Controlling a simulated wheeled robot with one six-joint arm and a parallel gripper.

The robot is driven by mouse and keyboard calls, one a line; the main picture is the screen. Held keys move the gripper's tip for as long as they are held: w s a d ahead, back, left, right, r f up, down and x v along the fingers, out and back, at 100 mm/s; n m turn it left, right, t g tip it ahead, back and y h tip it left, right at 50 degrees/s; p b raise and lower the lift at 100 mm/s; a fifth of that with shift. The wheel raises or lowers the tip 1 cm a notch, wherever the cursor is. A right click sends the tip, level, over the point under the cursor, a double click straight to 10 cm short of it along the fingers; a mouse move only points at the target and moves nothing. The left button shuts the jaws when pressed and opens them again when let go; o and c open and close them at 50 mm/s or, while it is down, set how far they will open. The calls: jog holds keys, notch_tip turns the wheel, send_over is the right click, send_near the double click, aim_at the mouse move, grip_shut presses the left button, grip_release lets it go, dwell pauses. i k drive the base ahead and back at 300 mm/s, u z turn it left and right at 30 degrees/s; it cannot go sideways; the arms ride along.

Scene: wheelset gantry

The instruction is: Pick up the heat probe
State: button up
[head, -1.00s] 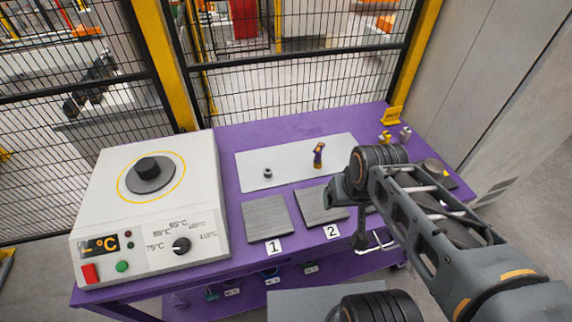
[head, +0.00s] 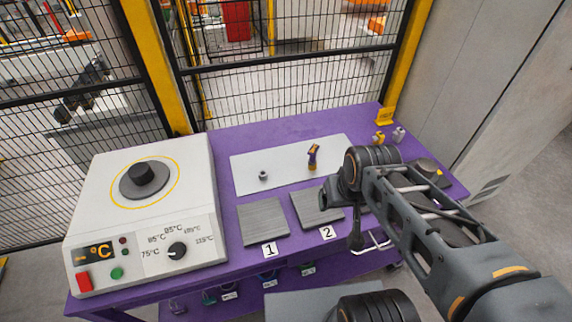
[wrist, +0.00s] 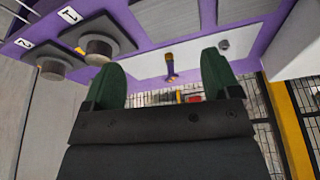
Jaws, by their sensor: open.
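In the head view my arm hides the fingers.
A white heater unit (head: 200,215) with a dial stands at the left. A small dark ring (head: 263,175) lies on the mat. Grey plates (head: 263,222) labelled 1 and 2 lie in front. Dark round blocks (wrist: 100,46) stand on the table's other side. Mesh fencing (head: 280,90) stands behind.

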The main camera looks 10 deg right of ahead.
aim_at(312, 152)
jog(key=z, duration=0.05)
jog(key=k, duration=0.5)
jog(key=u, duration=2.45)
jog(key=k, duration=1)
jog(key=z, duration=1.25)
jog(key=i, duration=0.95)
jog(key=u, duration=0.1)
